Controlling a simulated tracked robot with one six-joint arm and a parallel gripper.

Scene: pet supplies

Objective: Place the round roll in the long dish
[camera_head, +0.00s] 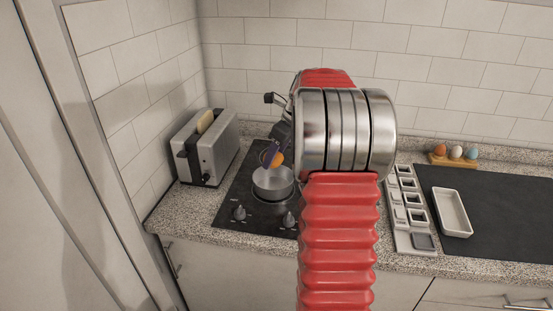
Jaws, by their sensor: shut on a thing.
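My gripper (270,153) is above the grey pot on the hob, its dark fingers shut on a small round orange thing (277,160). This looks like the round roll, though the fingers hide part of it and it is small in view. It appears just above the pot's rim; I cannot tell whether it touches the pot. The long dish (466,233), white and rectangular, lies on the dark mat at the right and looks empty. My gripper is well to the left of it.
The pot (272,187) stands on a black hob (240,195) with knobs in front. A toaster (208,148) with bread is at the left. A grey slotted panel (407,213) lies left of the dish. An egg stand (452,160) is behind. The dark mat (510,205) is clear on the right.

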